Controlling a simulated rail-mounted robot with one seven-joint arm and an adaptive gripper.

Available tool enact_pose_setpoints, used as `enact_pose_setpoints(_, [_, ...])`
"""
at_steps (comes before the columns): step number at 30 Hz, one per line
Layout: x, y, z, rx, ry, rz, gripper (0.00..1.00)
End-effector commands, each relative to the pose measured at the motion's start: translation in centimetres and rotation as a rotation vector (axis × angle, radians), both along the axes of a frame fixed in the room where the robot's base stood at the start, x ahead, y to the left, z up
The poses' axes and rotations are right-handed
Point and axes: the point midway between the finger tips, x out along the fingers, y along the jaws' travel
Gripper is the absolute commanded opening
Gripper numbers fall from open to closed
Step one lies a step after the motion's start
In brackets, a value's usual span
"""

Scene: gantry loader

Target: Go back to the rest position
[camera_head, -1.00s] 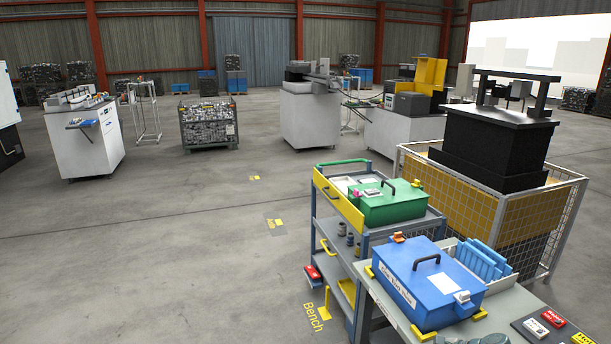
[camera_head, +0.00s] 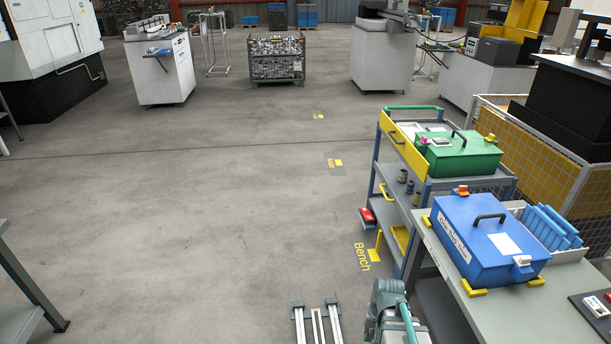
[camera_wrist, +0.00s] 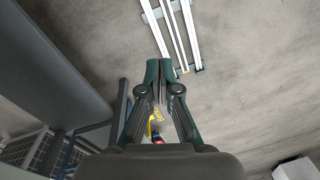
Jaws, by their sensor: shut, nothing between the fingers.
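My gripper (camera_wrist: 163,80) shows in the wrist view with its two dark green fingers together and nothing between them. It is over bare concrete floor, with the grey rails (camera_wrist: 172,30) beyond the fingertips. In the head view a grey-green part of my arm (camera_head: 392,315) shows at the bottom edge, right of the rails (camera_head: 317,325). The fingers cannot be seen in the head view.
The bench (camera_head: 455,292) at the right carries a closed blue case (camera_head: 465,255). Behind it stands a trolley (camera_head: 408,207) with a green case (camera_head: 470,160). A grey table edge (camera_head: 20,322) is at the lower left. The floor between is clear.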

Motion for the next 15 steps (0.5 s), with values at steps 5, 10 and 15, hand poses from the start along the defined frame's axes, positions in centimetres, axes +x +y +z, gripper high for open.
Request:
enact_pose_setpoints(5, [-0.5, 2.1, -0.4, -0.079, -0.007, 0.181, 0.00])
enact_pose_setpoints(10, [-2.5, 2.3, -3.7, -0.092, 0.038, 0.221, 0.00])
enact_pose_setpoints(15, [-5.4, 2.3, -7.8, -0.084, 0.106, 0.220, 0.00])
